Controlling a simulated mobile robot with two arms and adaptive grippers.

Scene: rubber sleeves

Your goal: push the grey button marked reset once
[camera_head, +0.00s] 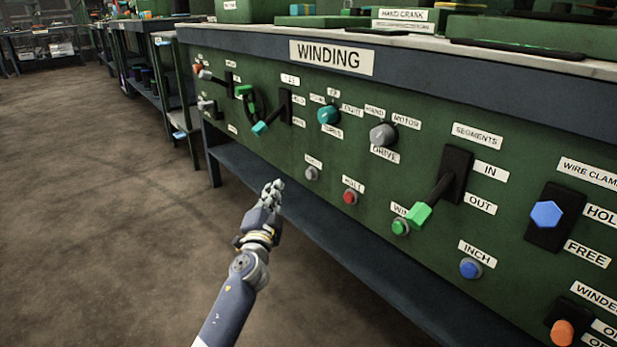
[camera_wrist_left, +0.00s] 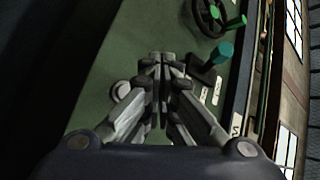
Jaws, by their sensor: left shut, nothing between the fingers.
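The small grey button (camera_head: 311,173) is on the green front panel, left of the red button. The white label (camera_head: 313,160) above it is too small to read surely. My left gripper (camera_head: 274,186) is left of the grey button and a little lower, in front of the panel, with a gap in the picture between them. In the left wrist view its fingers (camera_wrist_left: 160,62) are closed together and empty. A pale round knob or button (camera_wrist_left: 121,91) shows just left of the fingers there, probably the grey button. My right gripper is not in view.
Close by are the red button (camera_head: 350,197), green button (camera_head: 401,227) and blue button (camera_head: 470,268). Above are a grey drive knob (camera_head: 383,134), a teal knob (camera_head: 328,115) and levers such as the green-tipped one (camera_head: 419,213). Open floor (camera_head: 110,220) lies left.

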